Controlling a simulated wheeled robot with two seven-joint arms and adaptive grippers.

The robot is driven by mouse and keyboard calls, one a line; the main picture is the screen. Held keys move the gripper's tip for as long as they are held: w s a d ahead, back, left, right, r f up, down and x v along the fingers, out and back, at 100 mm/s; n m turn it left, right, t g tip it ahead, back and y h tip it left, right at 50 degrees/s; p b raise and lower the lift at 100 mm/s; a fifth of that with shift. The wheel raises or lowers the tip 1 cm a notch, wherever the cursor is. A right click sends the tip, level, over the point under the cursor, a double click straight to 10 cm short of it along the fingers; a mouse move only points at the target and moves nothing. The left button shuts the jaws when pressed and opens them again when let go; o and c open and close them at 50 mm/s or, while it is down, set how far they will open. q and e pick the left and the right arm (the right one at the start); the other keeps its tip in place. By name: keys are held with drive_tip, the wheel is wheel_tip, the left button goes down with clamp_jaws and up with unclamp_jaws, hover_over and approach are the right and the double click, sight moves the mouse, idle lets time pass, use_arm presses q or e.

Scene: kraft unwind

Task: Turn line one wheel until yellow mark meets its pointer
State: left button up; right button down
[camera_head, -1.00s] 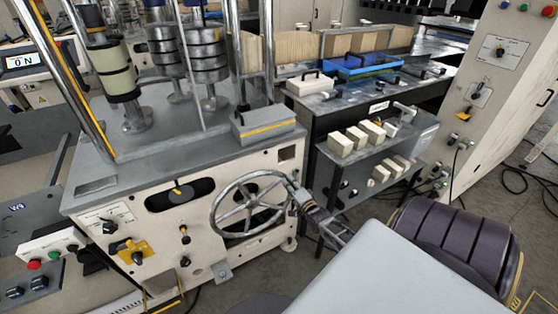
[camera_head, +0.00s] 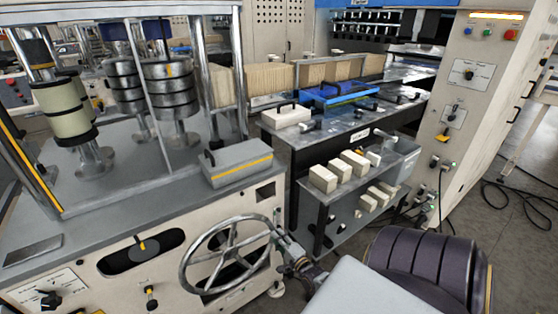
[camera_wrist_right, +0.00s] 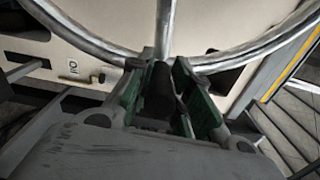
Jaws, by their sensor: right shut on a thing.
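The grey metal handwheel (camera_head: 232,256) stands on the cream front panel of the machine at lower left in the head view. My right gripper (camera_head: 279,236) is at the wheel's right side, shut on its rim. In the right wrist view the green-sided fingers (camera_wrist_right: 168,72) close at the rim (camera_wrist_right: 235,55), where a spoke meets it. An oval dark slot (camera_head: 120,262) left of the wheel holds a small pointer with a yellow tip (camera_head: 142,244). I cannot make out a yellow mark on the wheel itself. My left gripper is out of view.
A grey box with a yellow stripe (camera_head: 237,163) sits on the machine top above the wheel. A dark bench with several cream blocks (camera_head: 354,162) stands to the right. A tall control cabinet (camera_head: 468,75) stands further right, with cables on the floor.

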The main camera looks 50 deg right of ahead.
drive_tip(key=shift+a, duration=0.15)
drive_tip(key=c, duration=1.3)
unclamp_jaws()
drive_tip(key=shift+s, duration=0.2)
drive_tip(key=shift+v, duration=0.9)
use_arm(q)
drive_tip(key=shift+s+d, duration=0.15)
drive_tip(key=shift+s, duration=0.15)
use_arm(e)
drive_tip(key=shift+v, duration=4.8)
